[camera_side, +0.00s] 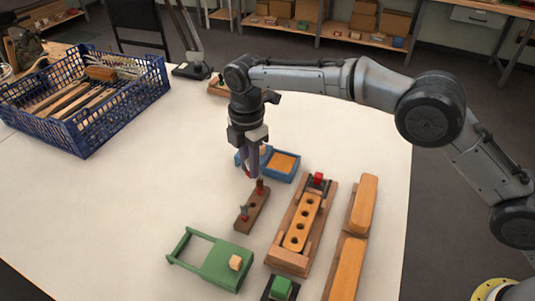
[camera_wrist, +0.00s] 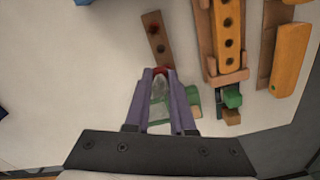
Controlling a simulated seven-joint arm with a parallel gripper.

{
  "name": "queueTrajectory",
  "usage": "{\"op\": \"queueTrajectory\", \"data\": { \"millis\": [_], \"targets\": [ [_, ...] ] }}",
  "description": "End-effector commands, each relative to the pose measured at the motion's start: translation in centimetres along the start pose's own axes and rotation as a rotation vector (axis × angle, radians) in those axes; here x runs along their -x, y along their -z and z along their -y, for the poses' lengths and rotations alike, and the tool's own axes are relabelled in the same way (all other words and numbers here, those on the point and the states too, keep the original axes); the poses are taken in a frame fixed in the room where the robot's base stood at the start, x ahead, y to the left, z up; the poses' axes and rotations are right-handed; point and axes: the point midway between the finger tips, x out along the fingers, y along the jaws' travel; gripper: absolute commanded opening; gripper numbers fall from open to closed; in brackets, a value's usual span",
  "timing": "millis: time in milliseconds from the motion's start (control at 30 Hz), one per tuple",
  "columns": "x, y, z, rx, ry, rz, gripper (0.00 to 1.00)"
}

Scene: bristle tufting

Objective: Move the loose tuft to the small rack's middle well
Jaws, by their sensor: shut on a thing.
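My gripper (camera_side: 250,174) is above the table, by the far end of the small brown rack (camera_side: 253,207), with its purple fingers pointing down. In the wrist view my gripper (camera_wrist: 161,74) is shut on a tuft (camera_wrist: 160,92) with pale grey bristles and a red end at the fingertips. The tuft is hard to make out in the side view. The small rack also shows in the wrist view (camera_wrist: 152,20), beyond the fingertips, with a dark middle well.
A blue tray with an orange pad (camera_side: 283,162) lies behind the gripper. A long rack with an orange bar (camera_side: 302,222) is right of the small rack. A green frame (camera_side: 212,262) lies in front. A blue crate (camera_side: 125,110) stands at left; the table between is clear.

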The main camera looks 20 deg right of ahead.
Motion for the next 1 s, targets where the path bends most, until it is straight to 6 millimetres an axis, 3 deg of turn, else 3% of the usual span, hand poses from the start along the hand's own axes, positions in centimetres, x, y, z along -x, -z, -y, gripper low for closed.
{"op": "queueTrajectory", "data": {
  "millis": [100,1000],
  "targets": [
    [-2.0,0.0,0.1,0.0,0.002,0.0,0.0],
    [-8.9,0.0,0.2,0.0,0.002,0.0,0.0]
  ]
}}
